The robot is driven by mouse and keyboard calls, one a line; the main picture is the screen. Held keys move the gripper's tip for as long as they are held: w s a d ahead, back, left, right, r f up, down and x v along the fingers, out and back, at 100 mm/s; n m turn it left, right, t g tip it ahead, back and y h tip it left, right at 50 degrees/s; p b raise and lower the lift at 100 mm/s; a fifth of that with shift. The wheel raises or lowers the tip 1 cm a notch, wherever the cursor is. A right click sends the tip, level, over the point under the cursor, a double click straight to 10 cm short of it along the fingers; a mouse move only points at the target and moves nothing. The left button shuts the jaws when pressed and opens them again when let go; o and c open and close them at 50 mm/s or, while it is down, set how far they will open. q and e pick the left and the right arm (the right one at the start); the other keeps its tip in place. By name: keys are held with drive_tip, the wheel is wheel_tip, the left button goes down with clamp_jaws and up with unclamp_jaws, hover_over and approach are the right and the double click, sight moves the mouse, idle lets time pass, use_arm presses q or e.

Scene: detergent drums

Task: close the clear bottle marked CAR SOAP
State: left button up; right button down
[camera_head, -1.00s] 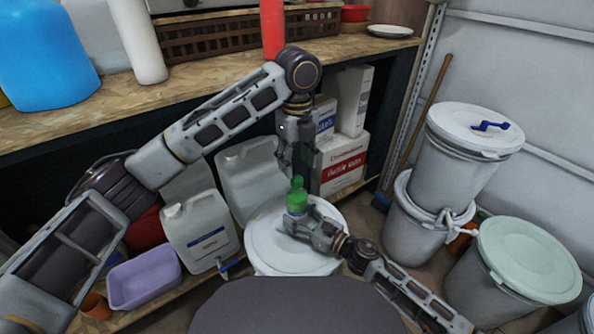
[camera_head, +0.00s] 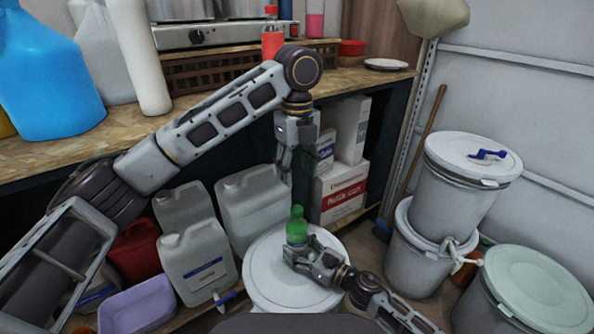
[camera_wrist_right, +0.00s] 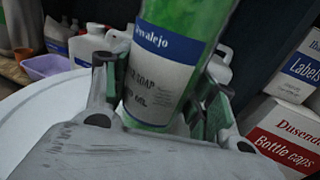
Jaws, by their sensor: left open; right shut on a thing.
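The clear bottle with green liquid (camera_head: 297,232) stands upright on the white drum lid (camera_head: 262,280). In the right wrist view its label (camera_wrist_right: 155,68) shows "SOAP" with the start of the line covered. The bottle's top is out of the right wrist view. My right gripper (camera_head: 309,254) is shut around the lower bottle, with a finger on each side (camera_wrist_right: 155,110). My left gripper (camera_head: 290,172) is open, pointing down above the bottle, apart from its top.
Whitish jugs (camera_head: 197,262) and a lilac tub (camera_head: 138,305) stand left of the drum. Cartons (camera_head: 340,190) are behind it on the shelf. Stacked white buckets (camera_head: 440,200) and a green-lidded drum (camera_head: 537,285) stand right. The workbench (camera_head: 130,110) runs above at the back.

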drive_tip(key=shift+c, duration=2)
unclamp_jaws()
drive_tip(key=shift+d, duration=0.1)
drive_tip(key=shift+v, duration=5.95)
